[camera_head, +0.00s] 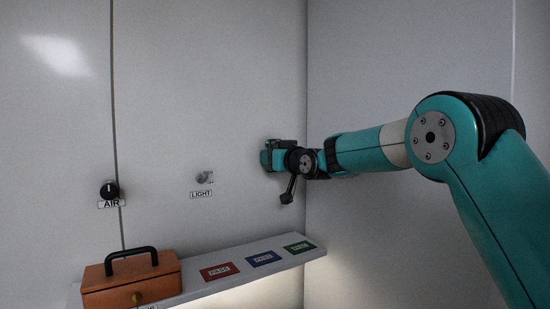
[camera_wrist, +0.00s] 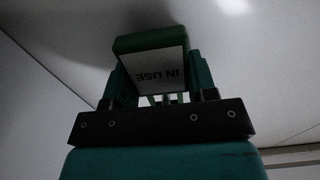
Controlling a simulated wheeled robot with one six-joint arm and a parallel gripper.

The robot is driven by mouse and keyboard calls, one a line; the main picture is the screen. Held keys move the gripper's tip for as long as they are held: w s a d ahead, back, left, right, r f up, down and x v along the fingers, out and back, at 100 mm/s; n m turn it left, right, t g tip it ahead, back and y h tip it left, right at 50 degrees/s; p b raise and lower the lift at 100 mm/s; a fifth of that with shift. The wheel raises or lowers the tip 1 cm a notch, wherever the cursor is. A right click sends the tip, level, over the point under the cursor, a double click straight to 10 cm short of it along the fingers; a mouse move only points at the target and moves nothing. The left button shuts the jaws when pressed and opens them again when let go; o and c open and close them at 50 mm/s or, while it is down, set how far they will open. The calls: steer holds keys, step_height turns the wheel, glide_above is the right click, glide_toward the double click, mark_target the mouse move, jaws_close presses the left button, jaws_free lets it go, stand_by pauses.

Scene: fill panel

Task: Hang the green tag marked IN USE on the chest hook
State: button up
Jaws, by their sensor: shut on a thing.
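The green tag marked IN USE (camera_wrist: 153,70) is held between the fingers of my gripper (camera_wrist: 160,88) in the wrist view. Its white label faces the camera and reads upside down. In the head view my gripper (camera_head: 268,157) is close to the wall panel, near the corner at right of the LIGHT knob. I cannot tell whether the tag touches the panel. No hook can be made out; the area behind my gripper is hidden.
An orange box (camera_head: 133,291) with a black handle stands on the shelf (camera_head: 232,258). Red (camera_head: 219,271), blue (camera_head: 264,258) and green (camera_head: 299,247) labelled patches lie along it. A black AIR knob (camera_head: 109,190) and a grey LIGHT knob (camera_head: 204,177) stick out of the panel.

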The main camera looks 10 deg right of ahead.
steer(key=shift+f, duration=0.25)
steer(key=o, duration=1.2)
steer(key=shift+r, duration=0.1)
steer(key=b+v, duration=0.9)
steer(key=v, duration=0.8)
steer(key=s+a+f+n+g, duration=0.1)
steer(key=s+a+f+g, duration=0.7)
steer(key=s+f, duration=0.55)
steer(key=s+f+g, duration=0.3)
steer(key=s+f, duration=0.1)
steer(key=s, duration=0.3)
steer(key=s+f+n+g+h, duration=0.1)
steer(key=s+f+g, duration=0.2)
steer(key=s+f, duration=0.2)
steer(key=s+a+f+n+g, duration=0.1)
steer(key=s+f+g, duration=0.2)
steer(key=s, duration=0.6)
steer(key=shift+s+a+f, duration=0.1)
steer(key=shift+s+f, duration=0.1)
steer(key=shift+f, duration=0.35)
steer(key=shift+s+a+f, duration=0.1)
steer(key=shift+s+f, duration=0.1)
steer(key=shift+f, duration=0.35)
